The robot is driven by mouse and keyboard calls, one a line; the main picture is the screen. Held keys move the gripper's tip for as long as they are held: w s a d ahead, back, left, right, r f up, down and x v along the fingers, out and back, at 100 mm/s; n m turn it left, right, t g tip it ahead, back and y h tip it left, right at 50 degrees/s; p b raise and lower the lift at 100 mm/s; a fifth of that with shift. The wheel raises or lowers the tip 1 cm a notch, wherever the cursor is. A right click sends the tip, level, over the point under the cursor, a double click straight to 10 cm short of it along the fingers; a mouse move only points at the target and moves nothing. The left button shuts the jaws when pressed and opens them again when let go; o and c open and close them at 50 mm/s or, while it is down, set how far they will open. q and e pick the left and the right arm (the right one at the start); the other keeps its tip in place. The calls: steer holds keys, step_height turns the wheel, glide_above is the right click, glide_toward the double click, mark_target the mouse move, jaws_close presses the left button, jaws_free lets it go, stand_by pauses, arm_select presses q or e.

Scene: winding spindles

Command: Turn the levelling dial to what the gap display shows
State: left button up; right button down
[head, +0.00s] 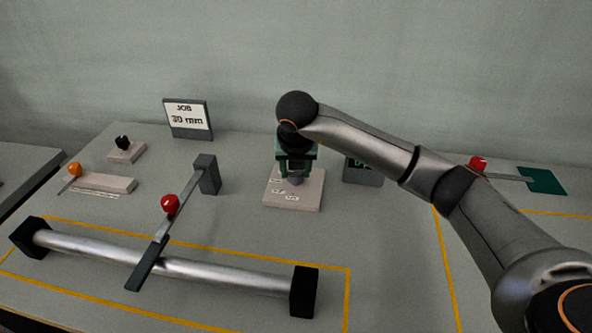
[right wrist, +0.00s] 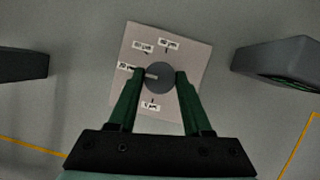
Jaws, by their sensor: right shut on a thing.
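The levelling dial (right wrist: 160,77) is a grey round knob on a pale square plate (head: 306,201) with small white labels around it. In the right wrist view its pale pointer mark faces left, toward a label that is hard to read. My right gripper (head: 296,176) comes down over the plate, its green fingers shut on the dial from both sides. The gap display (head: 363,176) is a dark block right of the plate; my right arm covers much of its face, so its reading cannot be read. It also shows in the right wrist view (right wrist: 275,62). My left gripper is not in view.
A sign (head: 187,119) reads "JOB 30 mm". A metal roller (head: 215,275) lies in front, with a red-knobbed lever (head: 170,204) over it. An orange-knobbed slider (head: 75,170) and a black-knobbed switch (head: 123,143) stand left. A green plate (head: 543,181) lies right.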

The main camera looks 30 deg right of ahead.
stand_by(0.3)
steer(key=shift+c, duration=1.7)
jaws_free()
steer(key=shift+r, duration=0.1)
steer(key=v, duration=1.2)
steer(key=shift+r, duration=0.2)
steer(key=shift+a, duration=0.2)
